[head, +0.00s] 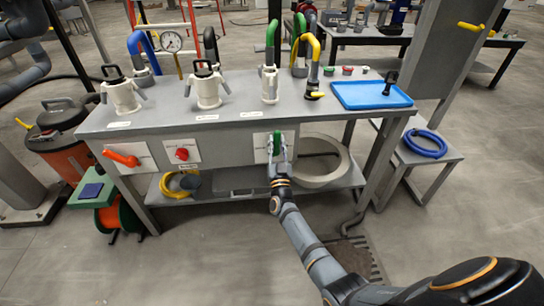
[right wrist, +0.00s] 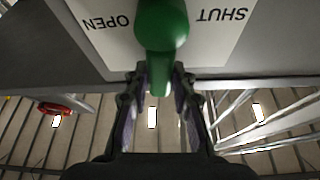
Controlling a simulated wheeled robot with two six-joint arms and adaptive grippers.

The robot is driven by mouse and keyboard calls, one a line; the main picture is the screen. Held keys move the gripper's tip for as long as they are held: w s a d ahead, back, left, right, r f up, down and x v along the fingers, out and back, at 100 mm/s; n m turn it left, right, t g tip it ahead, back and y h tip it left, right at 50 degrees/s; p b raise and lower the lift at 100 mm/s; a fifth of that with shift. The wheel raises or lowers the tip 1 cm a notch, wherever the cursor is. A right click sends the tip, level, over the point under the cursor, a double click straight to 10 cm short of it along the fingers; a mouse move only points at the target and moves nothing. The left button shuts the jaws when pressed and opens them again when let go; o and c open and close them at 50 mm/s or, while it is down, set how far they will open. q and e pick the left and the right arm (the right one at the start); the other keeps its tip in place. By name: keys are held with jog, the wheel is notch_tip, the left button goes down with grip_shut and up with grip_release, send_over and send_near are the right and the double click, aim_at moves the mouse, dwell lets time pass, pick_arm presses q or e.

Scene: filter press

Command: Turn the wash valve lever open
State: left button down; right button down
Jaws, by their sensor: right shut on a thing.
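The green lever (head: 277,144) is mounted on a white plate on the front panel of the grey bench. In the right wrist view the lever (right wrist: 161,28) stands in front of the plate, with upside-down words OPEN (right wrist: 105,23) on its left and SHUT (right wrist: 229,15) on its right. Its handle lies between the two words. My right gripper (head: 278,163) is at the lever from the front, and its fingers (right wrist: 158,82) are shut around the handle's end. My left gripper is not in view.
An orange lever (head: 122,158) and a red knob (head: 182,154) sit on the panel to the left. White canisters (head: 122,92), hoses and a blue tray (head: 371,95) are on the bench top. The floor in front is open.

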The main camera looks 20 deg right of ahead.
jog(key=shift+s+d+f+m+g+h+p, duration=0.25)
jog(key=shift+d+m+g+h, duration=0.35)
jog(key=shift+m, duration=1.15)
jog(key=shift+s+d+f+m+g+h+p, duration=0.1)
jog(key=shift+d+f+m+g+h+p, duration=0.45)
jog(key=shift+m, duration=1.25)
jog(key=shift+s+d+m+g+h+p, duration=0.2)
jog(key=shift+m+g+h, duration=0.55)
jog(key=shift+m, duration=1)
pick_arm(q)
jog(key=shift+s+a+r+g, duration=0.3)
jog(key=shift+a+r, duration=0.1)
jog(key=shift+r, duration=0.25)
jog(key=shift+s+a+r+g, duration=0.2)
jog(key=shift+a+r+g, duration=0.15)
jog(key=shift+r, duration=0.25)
pick_arm(e)
jog(key=shift+w+d, duration=0.1)
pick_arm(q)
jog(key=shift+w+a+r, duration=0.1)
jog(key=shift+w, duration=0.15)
pick_arm(e)
jog(key=shift+f+m+h, duration=0.1)
jog(key=shift+m+h, duration=0.2)
jog(key=c, duration=1.1)
grip_release()
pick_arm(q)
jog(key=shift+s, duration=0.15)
pick_arm(e)
jog(key=v, duration=1.2)
